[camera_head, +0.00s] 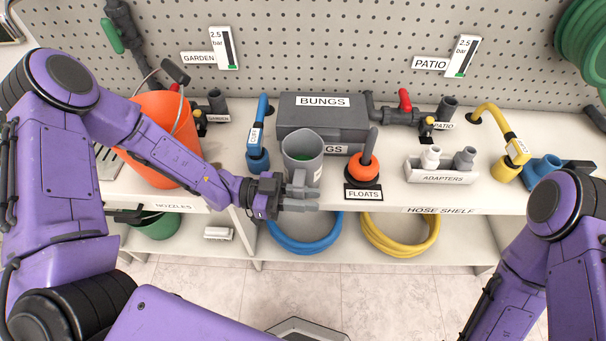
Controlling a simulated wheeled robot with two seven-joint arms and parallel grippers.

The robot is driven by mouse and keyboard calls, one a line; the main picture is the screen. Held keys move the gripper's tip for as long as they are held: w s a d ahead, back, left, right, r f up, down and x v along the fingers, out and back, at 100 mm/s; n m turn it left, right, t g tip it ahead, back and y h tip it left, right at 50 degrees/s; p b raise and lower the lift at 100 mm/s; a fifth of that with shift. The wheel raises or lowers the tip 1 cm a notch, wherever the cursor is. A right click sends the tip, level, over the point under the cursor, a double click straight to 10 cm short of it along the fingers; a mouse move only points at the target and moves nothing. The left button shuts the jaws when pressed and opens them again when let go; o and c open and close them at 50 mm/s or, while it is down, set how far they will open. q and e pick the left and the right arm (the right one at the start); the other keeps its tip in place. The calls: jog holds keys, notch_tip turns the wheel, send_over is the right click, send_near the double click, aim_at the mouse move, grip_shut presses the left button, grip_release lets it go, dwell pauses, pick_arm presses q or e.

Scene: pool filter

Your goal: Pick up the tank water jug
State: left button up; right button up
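A grey jug (302,146) with something green inside stands upright on the upper shelf, in front of the bungs box. A white label shows on its right side, too small to read. My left gripper (302,196) is at the shelf's front edge, just in front of the jug's lower part. Its fingers point right and overlap the jug's near side, where a grey upright part like a handle shows. I cannot tell whether the fingers are closed on it. My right arm comes in at the lower right, but its gripper is out of view.
The blue cuff piece (258,150) stands close left of the jug, and the orange float (364,168) close right. The dark bungs box (322,113) is behind. An orange bucket (158,137) is at left, the adapters tray (441,175) at right. Coiled hoses (400,250) lie below.

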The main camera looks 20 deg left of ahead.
pick_arm(q)
grip_shut()
jog(key=s+a+r+p, duration=0.3)
jog(key=s+r+p, duration=0.8)
jog(key=s+r, duration=0.2)
jog(key=shift+s, duration=0.35)
jog(key=shift+w, duration=0.1)
